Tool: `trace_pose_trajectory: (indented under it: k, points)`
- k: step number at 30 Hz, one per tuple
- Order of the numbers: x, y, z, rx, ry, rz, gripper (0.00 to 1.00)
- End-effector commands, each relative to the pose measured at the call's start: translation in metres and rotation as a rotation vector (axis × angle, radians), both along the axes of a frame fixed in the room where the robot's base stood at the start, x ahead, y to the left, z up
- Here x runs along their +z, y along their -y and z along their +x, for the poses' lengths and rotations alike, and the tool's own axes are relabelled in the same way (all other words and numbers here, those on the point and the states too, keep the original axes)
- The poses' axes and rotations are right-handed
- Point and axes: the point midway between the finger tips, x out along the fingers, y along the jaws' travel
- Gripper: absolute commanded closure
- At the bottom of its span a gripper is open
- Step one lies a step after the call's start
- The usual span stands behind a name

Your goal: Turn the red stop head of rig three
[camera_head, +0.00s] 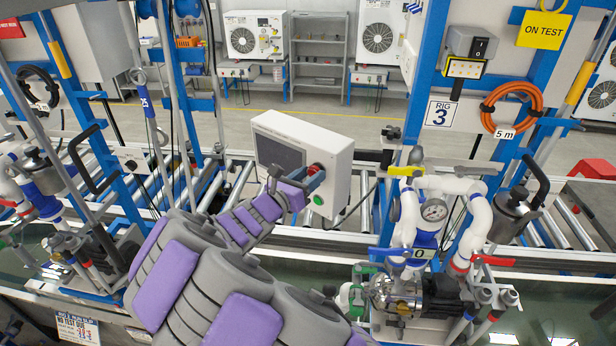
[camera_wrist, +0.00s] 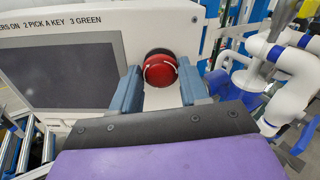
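The red stop head (camera_wrist: 160,70) is a round knob with white arrow markings, on the front of a white control box (camera_wrist: 100,16) beside a dark screen (camera_wrist: 65,75). In the head view the red head (camera_head: 317,167) is partly hidden by my gripper (camera_head: 309,180). In the wrist view my gripper (camera_wrist: 160,84) is open, its two blue-grey fingers pointing at the box, one on each side of the red head. The RIG 3 sign (camera_head: 440,114) hangs on the post right of the box (camera_head: 338,150).
A green button (camera_head: 318,200) sits below the red head. White pipework with a gauge (camera_head: 434,210) and a yellow-handled valve (camera_head: 405,171) stands close to the right. A roller conveyor (camera_head: 240,180) runs behind. An orange hose coil (camera_head: 515,108) hangs at the right.

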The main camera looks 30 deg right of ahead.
Motion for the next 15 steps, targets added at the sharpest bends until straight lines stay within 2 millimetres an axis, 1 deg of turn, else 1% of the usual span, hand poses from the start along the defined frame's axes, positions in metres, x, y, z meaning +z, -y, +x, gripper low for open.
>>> trace_pose_trajectory:
  k: [1,6,9,15]
  points:
    - [-0.0001,-0.0007,0.0005,0.002,0.000,0.000,0.63]
    - [-0.0002,-0.0009,0.0009,0.003,0.000,0.000,0.79]
    - [-0.0003,-0.0008,0.0010,0.003,0.000,0.000,0.87]
    - [-0.0011,-0.0008,0.0011,0.003,0.018,0.009,0.87]
